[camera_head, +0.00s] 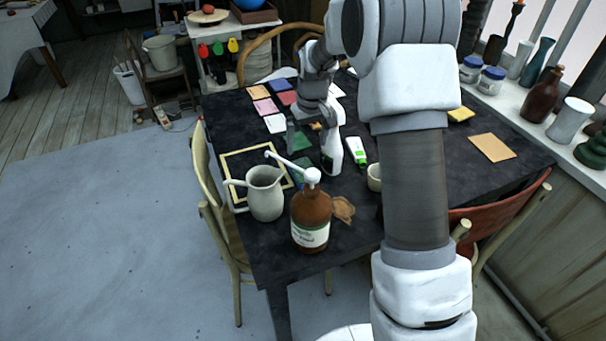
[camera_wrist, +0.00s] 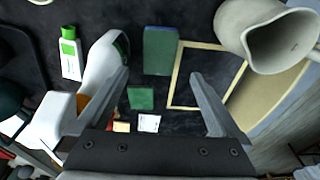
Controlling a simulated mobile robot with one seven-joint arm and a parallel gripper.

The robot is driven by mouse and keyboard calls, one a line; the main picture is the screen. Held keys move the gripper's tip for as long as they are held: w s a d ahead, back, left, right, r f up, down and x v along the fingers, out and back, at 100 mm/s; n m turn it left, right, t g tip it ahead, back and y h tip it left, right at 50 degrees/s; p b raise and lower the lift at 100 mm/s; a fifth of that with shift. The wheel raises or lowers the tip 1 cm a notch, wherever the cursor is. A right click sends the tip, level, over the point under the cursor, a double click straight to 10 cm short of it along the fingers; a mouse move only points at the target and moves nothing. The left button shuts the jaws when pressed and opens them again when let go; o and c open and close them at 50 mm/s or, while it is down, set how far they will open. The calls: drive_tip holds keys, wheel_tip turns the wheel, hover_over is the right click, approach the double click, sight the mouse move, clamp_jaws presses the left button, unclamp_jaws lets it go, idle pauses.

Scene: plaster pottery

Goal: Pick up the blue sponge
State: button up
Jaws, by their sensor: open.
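In the head view my gripper (camera_head: 307,138) hangs over the table, just behind the sponge.
A white spray bottle (camera_wrist: 103,68) is close by my left finger. A pale jug (camera_head: 265,196), a wooden frame (camera_wrist: 174,88) and a brown pump bottle (camera_head: 311,222) are near the sponge. A green-capped tube (camera_head: 357,151) and a green square (camera_wrist: 141,98) lie nearby.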

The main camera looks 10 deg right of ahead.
sight(304, 168)
drive_tip(key=f, duration=0.3)
drive_tip(key=w+f+b, duration=0.1)
drive_tip(key=f, duration=0.3)
drive_tip(key=w+f, duration=0.1)
drive_tip(key=f, duration=0.3)
drive_tip(key=shift+w+a+f+b, duration=0.1)
drive_tip(key=shift+a+f+b, duration=0.1)
drive_tip(key=shift+b, duration=0.2)
drive_tip(key=c, duration=1.3)
wheel_tip(304, 168, up, 10)
drive_tip(key=shift+r+p, duration=0.1)
drive_tip(key=shift+p, duration=0.8)
